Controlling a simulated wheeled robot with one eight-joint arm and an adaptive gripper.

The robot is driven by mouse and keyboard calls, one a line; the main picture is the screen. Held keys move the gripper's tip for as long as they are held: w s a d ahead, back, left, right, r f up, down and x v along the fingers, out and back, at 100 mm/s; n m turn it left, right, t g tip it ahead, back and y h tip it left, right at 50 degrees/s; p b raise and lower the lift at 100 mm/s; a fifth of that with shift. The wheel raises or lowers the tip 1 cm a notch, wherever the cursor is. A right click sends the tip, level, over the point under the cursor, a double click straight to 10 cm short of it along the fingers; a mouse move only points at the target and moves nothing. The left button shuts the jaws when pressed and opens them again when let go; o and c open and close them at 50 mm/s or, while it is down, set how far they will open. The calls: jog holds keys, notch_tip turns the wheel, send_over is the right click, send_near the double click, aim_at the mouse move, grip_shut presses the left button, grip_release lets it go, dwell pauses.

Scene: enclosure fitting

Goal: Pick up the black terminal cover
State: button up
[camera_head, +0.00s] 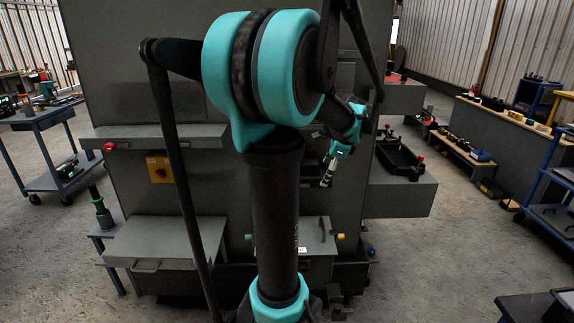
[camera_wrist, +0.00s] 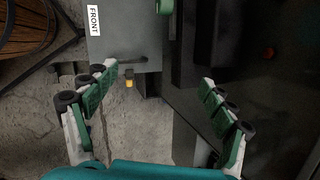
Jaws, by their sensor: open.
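I cannot pick out the black terminal cover with certainty in either view. A dark raised block (camera_wrist: 207,32) stands on a dark surface at the upper right of the wrist view, but I cannot tell what it is. My gripper (camera_wrist: 158,78) is open, with its green-padded fingers wide apart and nothing between them. In the head view my gripper (camera_head: 328,177) hangs small, right of my arm column, in front of the grey enclosure (camera_head: 130,95) and left of a side shelf.
A black tray (camera_head: 398,160) sits on the right side shelf (camera_head: 412,193). A grey box marked FRONT (camera_wrist: 120,28) has a yellow knob (camera_wrist: 129,84). An orange button box (camera_head: 158,169) is on the left. Carts and a bench stand farther out, with open floor between.

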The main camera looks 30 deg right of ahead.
jog(key=w, duration=0.9)
jog(key=shift+w+a, duration=0.15)
jog(key=shift+w, duration=0.15)
jog(key=w, duration=0.2)
jog(key=shift+w+a, duration=0.1)
jog(key=shift+w, duration=0.2)
jog(key=shift+x, duration=1.15)
jog(key=shift+w+f, duration=0.1)
jog(key=shift+f, duration=0.2)
jog(key=c, duration=1.7)
